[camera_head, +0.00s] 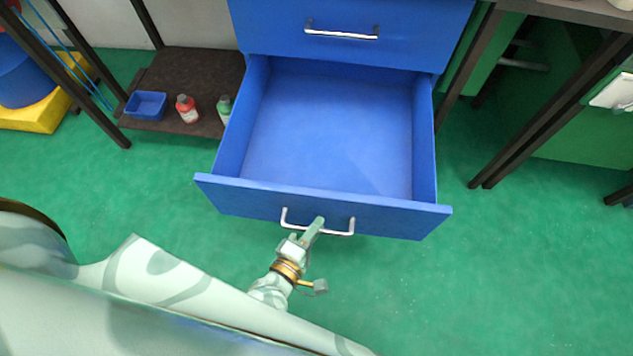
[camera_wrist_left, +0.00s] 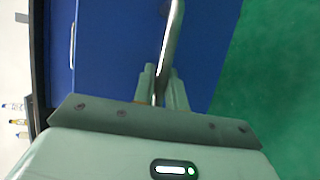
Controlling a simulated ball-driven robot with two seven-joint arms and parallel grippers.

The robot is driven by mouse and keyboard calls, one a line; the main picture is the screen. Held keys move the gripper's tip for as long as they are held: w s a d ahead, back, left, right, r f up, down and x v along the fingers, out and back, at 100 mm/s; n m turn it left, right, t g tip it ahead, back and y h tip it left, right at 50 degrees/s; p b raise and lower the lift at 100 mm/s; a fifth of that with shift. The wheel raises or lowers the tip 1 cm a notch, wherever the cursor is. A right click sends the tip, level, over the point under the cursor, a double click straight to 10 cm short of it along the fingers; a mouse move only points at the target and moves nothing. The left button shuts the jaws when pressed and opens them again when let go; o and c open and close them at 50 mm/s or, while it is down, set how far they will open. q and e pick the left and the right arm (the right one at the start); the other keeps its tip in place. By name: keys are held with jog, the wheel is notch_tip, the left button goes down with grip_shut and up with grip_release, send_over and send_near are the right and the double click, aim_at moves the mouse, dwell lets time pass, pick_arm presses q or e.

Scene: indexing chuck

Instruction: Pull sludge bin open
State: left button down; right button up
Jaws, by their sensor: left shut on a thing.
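The blue sludge bin (camera_head: 323,207) is a drawer that stands pulled well out of its blue cabinet, and its inside is empty. A silver bar handle (camera_head: 338,233) runs along its front. My left gripper (camera_head: 316,226) is at the handle, shut on it left of its middle. In the left wrist view, the gripper's two fingers (camera_wrist_left: 160,88) close around the handle bar (camera_wrist_left: 174,35), with the blue front (camera_wrist_left: 120,55) behind. My right gripper is in neither view.
A closed blue drawer (camera_head: 410,30) with its own handle is above the open one. A dark shelf (camera_head: 190,75) at left holds a small blue tray (camera_head: 146,105), a red bottle (camera_head: 187,109) and a green-capped bottle (camera_head: 224,108).

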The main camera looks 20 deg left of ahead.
pick_arm(q)
jog(key=shift+s+d, duration=0.1)
jog(key=shift+s, duration=0.3)
jog(key=c, duration=1.4)
grip_release()
jog(key=shift+c, duration=0.2)
jog(key=shift+s, duration=0.1)
